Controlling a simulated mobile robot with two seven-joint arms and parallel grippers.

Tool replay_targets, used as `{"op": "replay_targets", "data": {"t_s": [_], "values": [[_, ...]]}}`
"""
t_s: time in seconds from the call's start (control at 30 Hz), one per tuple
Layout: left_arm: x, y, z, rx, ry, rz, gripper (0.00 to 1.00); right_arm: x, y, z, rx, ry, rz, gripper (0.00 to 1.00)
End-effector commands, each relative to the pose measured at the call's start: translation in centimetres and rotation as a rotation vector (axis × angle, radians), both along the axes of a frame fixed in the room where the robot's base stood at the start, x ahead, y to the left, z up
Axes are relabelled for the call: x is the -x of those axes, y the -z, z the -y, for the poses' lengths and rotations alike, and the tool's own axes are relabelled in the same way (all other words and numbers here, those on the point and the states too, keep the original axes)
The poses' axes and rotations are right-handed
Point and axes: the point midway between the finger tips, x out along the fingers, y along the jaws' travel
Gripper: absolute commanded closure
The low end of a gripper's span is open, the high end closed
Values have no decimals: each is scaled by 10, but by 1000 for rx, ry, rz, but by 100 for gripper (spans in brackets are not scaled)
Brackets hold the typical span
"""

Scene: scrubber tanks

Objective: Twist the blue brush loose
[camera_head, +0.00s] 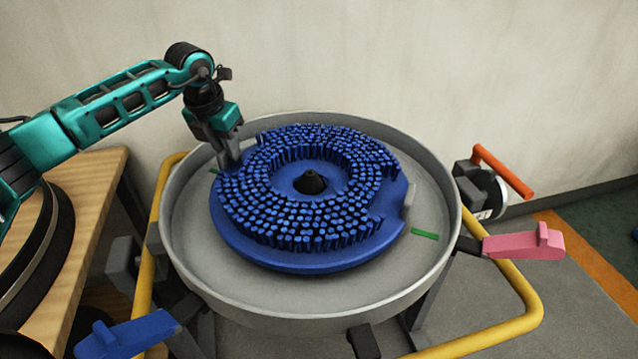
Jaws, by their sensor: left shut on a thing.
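The blue brush (305,262) is a round disc with rings of short blue bristles facing up and a dark cone at its centre. It lies in a wide grey round pan (330,312). My left gripper (230,163) reaches down at the brush's upper left edge and is shut on it there. The fingertips are partly hidden by the bristles, so the exact grip cannot be seen. My right gripper is not in view.
A yellow tube frame (520,295) surrounds the pan. A pink pedal (525,243) and an orange handle (503,172) stick out right, a blue pedal (128,335) lower left. A wooden table (95,215) stands left. A plain wall is behind.

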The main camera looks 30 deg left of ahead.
Motion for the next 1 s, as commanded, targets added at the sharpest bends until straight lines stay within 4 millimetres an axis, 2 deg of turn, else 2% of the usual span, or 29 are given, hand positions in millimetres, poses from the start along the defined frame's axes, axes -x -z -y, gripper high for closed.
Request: {"op": "replay_targets", "data": {"t_s": [0.03,0.13,0.43,1.0], "values": [[0,0,0,0,0,0,92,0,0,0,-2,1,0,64],[0,0,0,0,0,0,100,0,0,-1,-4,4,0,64],[-1,-4,1,7,-6,10,100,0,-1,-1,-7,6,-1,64],[23,-1,4,3,-123,1,100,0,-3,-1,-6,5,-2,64]]}}
